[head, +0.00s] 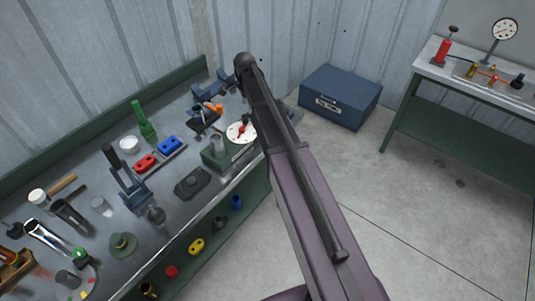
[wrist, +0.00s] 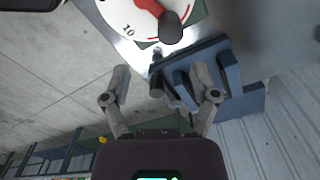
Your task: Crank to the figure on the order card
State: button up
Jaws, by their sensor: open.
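A white round dial (head: 238,135) with a red crank on it sits on a green base on the workbench. In the wrist view the dial (wrist: 118,18) is at the top edge, cut off, with a "10" printed on its rim. The red crank (wrist: 148,6) carries a dark knob (wrist: 171,28). My gripper (wrist: 160,84) is open and empty, its fingers below the knob in the picture and apart from it. In the head view my arm hides the gripper and borders the dial's right side. I cannot make out an order card.
A blue vise (wrist: 208,72) lies behind my right finger; it also shows beyond the dial in the head view (head: 208,92). The bench (head: 180,215) holds several tools and red and blue blocks (head: 146,163). A blue toolbox (head: 340,97) stands on the floor; a side table (head: 475,75) is right.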

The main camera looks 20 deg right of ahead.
jog(key=shift+r+p, duration=3)
jog(key=shift+r, duration=0.35)
jog(key=s+f+n+b, duration=0.3)
jog(key=s+n, duration=0.5)
jog(key=s, duration=0.6)
jog(key=s+f+n+b, duration=0.3)
jog(key=s+n, duration=0.5)
jog(key=s, duration=0.7)
jog(key=shift+a, duration=0.1)
notch_tip(320, 180, up, 6)
jog(key=m+p, duration=0.6)
jog(key=m, duration=0.6)
send_over(245, 116)
jog(key=shift+f, duration=0.15)
notch_tip(245, 116, down, 13)
jog(key=b, duration=1.3)
jog(key=shift+f+b, duration=0.2)
jog(key=shift+b, duration=0.15)
